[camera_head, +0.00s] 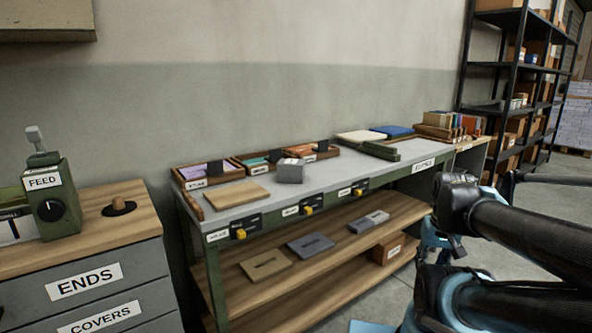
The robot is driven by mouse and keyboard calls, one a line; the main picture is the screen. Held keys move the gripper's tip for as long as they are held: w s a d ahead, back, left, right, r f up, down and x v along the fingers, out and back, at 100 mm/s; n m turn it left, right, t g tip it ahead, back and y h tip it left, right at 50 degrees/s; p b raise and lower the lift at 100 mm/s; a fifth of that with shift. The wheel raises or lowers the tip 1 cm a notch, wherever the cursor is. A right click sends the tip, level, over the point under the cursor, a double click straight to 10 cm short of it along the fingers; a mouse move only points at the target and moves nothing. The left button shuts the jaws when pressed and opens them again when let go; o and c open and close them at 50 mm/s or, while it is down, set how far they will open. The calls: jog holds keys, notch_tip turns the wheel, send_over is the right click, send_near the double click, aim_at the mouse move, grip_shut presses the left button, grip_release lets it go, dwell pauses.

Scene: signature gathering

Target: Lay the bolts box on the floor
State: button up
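No label that I can read says bolts. A small brown box (388,249) with a white label stands on the bench's lower shelf at its right end; its lettering is too small to read. A small grey block-like box (290,171) with a light label sits on the bench top, in front of the trays. I cannot tell whether either is the bolts box. My dark arm links fill the right side of the view, but no gripper fingers can be made out. A strip of grey floor (395,290) shows between the bench and my arm.
The green bench (330,184) runs along the wall with trays, boards and books on top. A grey drawer cabinet (95,262) stands at left. A black rack (510,75) with boxes is at far right. A blue sheet (370,327) lies low at the bottom edge.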

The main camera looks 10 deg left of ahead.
jog(key=shift+w, duration=0.45)
jog(key=shift+o, duration=0.3)
